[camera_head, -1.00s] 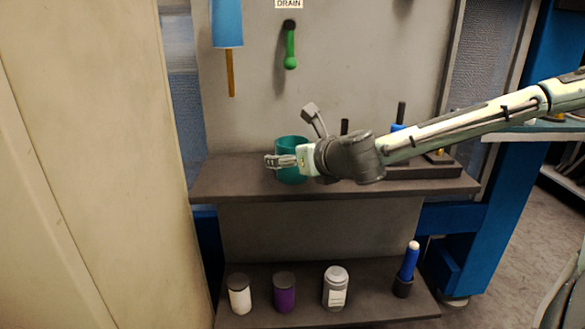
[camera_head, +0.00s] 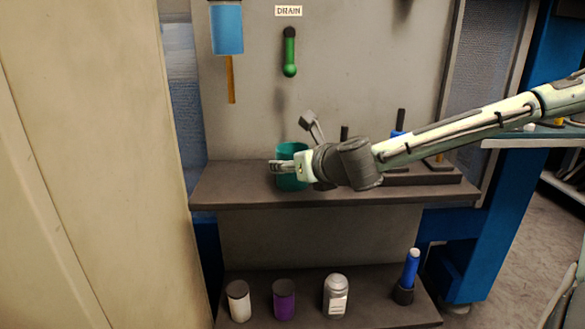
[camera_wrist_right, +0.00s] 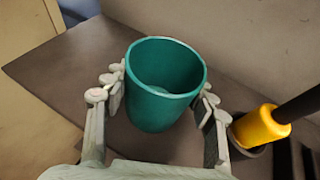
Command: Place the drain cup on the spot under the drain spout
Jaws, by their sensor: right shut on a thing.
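The teal drain cup (camera_head: 290,180) is upright at the upper shelf, left of its middle. My right gripper (camera_head: 281,167) reaches in from the right and is shut on it. In the right wrist view the open, empty-looking cup (camera_wrist_right: 160,100) sits between the two fingers of the gripper (camera_wrist_right: 158,95). I cannot tell whether its base touches the shelf. A blue container (camera_head: 227,28) with an orange-brown tube (camera_head: 230,80) below it hangs on the panel, up and left of the cup. A green handle (camera_head: 290,55) hangs under the DRAIN label (camera_head: 288,11). My left gripper is not in view.
The upper shelf (camera_head: 225,185) is bare left of the cup. A tilted grey tool (camera_head: 310,122) stands behind my wrist. A yellow collar (camera_wrist_right: 262,127) with a dark rod stands right of the cup. Several containers, including a purple jar (camera_head: 284,300), stand on the lower shelf.

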